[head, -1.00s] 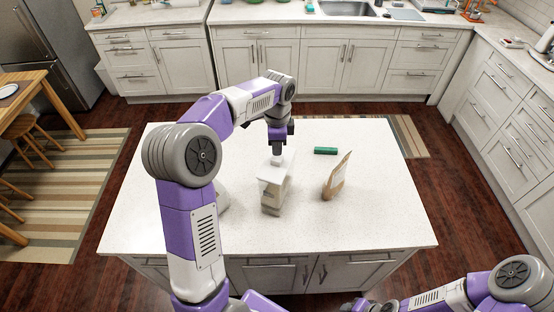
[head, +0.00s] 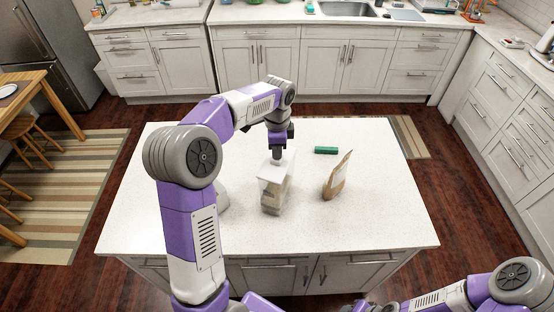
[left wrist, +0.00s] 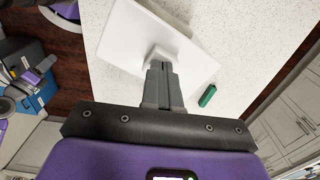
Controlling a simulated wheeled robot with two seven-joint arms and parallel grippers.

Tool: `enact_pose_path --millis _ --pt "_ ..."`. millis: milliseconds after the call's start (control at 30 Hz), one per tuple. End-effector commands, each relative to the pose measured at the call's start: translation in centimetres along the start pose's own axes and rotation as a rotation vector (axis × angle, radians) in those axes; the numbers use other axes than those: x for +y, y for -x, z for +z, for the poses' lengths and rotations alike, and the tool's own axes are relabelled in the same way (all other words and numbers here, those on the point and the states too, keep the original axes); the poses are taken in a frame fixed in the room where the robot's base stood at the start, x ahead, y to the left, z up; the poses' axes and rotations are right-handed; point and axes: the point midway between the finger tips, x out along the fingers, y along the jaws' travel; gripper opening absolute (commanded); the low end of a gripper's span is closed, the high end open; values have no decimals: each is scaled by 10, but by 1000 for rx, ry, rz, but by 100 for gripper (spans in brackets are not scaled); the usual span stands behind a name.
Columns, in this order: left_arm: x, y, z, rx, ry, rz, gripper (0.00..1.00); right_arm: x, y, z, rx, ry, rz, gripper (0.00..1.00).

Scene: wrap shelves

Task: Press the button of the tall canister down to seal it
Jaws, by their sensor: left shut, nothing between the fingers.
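The tall canister (head: 275,190) stands upright on the island counter, clear-sided with a pale lid and something greyish inside. In the left wrist view its white square lid (left wrist: 190,50) fills the upper middle, with a raised white button (left wrist: 160,55) on it. My left gripper (head: 278,156) points straight down over the lid, its fingers shut and empty. In the left wrist view the fingertips (left wrist: 161,66) are right at the button and partly cover it; I cannot tell how far down the button is. My right arm shows at the lower right, but its gripper is out of view.
A green block (head: 326,150) lies behind the bag. A pale rounded object (head: 222,199) is partly hidden behind my left arm. The counter's right side (head: 390,200) is clear.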

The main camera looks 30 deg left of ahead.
Motion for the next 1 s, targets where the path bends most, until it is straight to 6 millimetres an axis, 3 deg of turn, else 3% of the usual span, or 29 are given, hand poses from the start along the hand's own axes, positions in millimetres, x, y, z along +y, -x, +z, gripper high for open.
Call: enact_pose_path --millis 600,1000 --pt "0 -21 0 -1 1 3 0 4 -11 0 0 0 0 43" --pt "0 3 0 -1 0 2 0 -3 9 0 0 0 0 43"
